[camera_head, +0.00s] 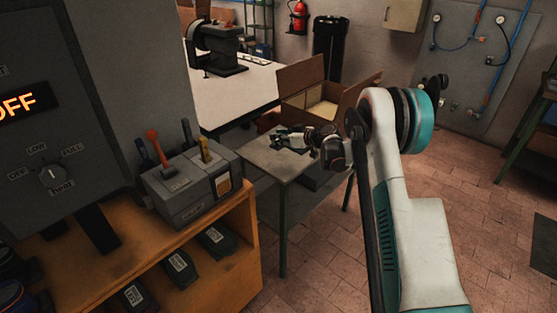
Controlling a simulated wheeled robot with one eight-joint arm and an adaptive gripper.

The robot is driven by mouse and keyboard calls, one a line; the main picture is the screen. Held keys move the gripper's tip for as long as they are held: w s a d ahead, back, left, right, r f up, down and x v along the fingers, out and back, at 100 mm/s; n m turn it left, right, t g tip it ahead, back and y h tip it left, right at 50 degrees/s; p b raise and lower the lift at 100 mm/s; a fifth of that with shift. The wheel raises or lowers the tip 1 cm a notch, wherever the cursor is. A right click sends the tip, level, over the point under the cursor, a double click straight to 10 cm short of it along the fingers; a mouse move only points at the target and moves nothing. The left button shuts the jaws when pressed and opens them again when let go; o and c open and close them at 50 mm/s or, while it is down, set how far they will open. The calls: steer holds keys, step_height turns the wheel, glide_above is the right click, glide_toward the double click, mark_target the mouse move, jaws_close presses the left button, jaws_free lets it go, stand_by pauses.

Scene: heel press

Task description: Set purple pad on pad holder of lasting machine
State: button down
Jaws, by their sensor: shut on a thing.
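My gripper (288,137) is above the small grey side table (272,160), pointing left, far from the camera. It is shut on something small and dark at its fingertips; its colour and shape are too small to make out. I cannot pick out a purple pad for certain. A large grey machine with a lit OFF display (30,103) and a heat knob (53,175) fills the left side. I cannot tell whether it is the lasting machine, and no pad holder can be made out.
A grey box with coloured handles (190,195) stands on an orange-brown wooden shelf unit (235,225). Several dark labelled items (216,237) lie on its lower shelf. An open cardboard box (325,108) is behind my gripper. A white-topped table (235,95) is further back. The tiled floor at right is mostly clear.

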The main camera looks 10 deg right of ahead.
step_height(320, 180, down, 9)
steer(key=shift+f+b, duration=0.1)
steer(key=shift+b, duration=0.95)
steer(key=shift+f, duration=0.15)
steer(key=c, duration=1.3)
jaws_free()
steer(key=shift+c, duration=0.2)
